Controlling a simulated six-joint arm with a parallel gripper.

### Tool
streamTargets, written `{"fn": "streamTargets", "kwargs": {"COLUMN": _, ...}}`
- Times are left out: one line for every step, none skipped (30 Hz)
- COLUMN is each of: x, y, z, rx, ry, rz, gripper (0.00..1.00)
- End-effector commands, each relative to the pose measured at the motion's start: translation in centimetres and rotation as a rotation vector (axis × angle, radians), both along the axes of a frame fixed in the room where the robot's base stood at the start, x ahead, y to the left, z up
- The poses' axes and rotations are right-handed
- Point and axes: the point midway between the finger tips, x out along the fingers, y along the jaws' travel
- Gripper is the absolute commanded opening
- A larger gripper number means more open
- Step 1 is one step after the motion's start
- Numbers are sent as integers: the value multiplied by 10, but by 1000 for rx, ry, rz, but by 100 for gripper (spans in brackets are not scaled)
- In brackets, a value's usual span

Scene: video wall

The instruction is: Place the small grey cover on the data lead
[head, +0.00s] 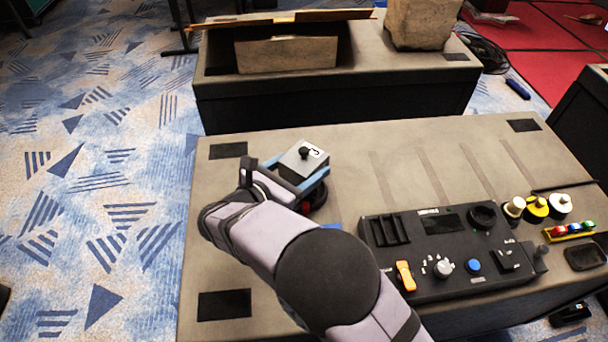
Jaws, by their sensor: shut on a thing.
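My gripper (289,181) is over the left part of the near bench, shut on a small grey cover (300,166). The cover has a black knob on top and a white label with a dark mark. The jaws and my arm hide its lower part, and I cannot tell how high it is above the bench. A dark rounded part shows just below its right side. I cannot make out a data lead for certain; a thin dark line (566,187) at the bench's right end may be a cable.
A black control panel (400,230) with slots, knobs and an orange switch stands right of my gripper. Several round-topped pieces (536,208) and a yellow tray (547,237) are further right. The near bench (300,136) is clear behind the panel. A second bench (400,68) stands behind.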

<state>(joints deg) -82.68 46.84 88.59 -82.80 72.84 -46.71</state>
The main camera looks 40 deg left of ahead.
Motion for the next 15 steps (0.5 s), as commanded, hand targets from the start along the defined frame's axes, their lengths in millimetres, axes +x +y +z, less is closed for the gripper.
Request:
{"fn": "streamTargets", "kwargs": {"x": 0, "y": 0, "z": -3, "rx": -1, "ry": 0, "rz": 0, "gripper": 39}}
{"fn": "streamTargets", "kwargs": {"x": 0, "y": 0, "z": -5, "rx": -1, "ry": 0, "rz": 0, "gripper": 39}}
{"fn": "streamTargets", "kwargs": {"x": 0, "y": 0, "z": -8, "rx": -2, "ry": 0, "rz": 0, "gripper": 39}}
{"fn": "streamTargets", "kwargs": {"x": 0, "y": 0, "z": -12, "rx": -3, "ry": 0, "rz": 0, "gripper": 39}}
{"fn": "streamTargets", "kwargs": {"x": 0, "y": 0, "z": -16, "rx": -4, "ry": 1, "rz": 0, "gripper": 39}}
{"fn": "streamTargets", "kwargs": {"x": 0, "y": 0, "z": -21, "rx": -3, "ry": 1, "rz": 0, "gripper": 39}}
{"fn": "streamTargets", "kwargs": {"x": 0, "y": 0, "z": -24, "rx": -3, "ry": 1, "rz": 0, "gripper": 39}}
{"fn": "streamTargets", "kwargs": {"x": 0, "y": 0, "z": -28, "rx": -4, "ry": 1, "rz": 0, "gripper": 39}}
{"fn": "streamTargets", "kwargs": {"x": 0, "y": 0, "z": -32, "rx": -3, "ry": 1, "rz": 0, "gripper": 39}}
{"fn": "streamTargets", "kwargs": {"x": 0, "y": 0, "z": -34, "rx": -2, "ry": 1, "rz": 0, "gripper": 39}}
{"fn": "streamTargets", "kwargs": {"x": 0, "y": 0, "z": -36, "rx": -1, "ry": 0, "rz": -1, "gripper": 39}}
{"fn": "streamTargets", "kwargs": {"x": 0, "y": 0, "z": -37, "rx": 0, "ry": 0, "rz": 0, "gripper": 39}}
{"fn": "streamTargets", "kwargs": {"x": 0, "y": 0, "z": -37, "rx": 0, "ry": 0, "rz": 0, "gripper": 39}}
{"fn": "streamTargets", "kwargs": {"x": 0, "y": 0, "z": -37, "rx": 0, "ry": 0, "rz": 0, "gripper": 39}}
{"fn": "streamTargets", "kwargs": {"x": 0, "y": 0, "z": -37, "rx": 0, "ry": 0, "rz": 0, "gripper": 39}}
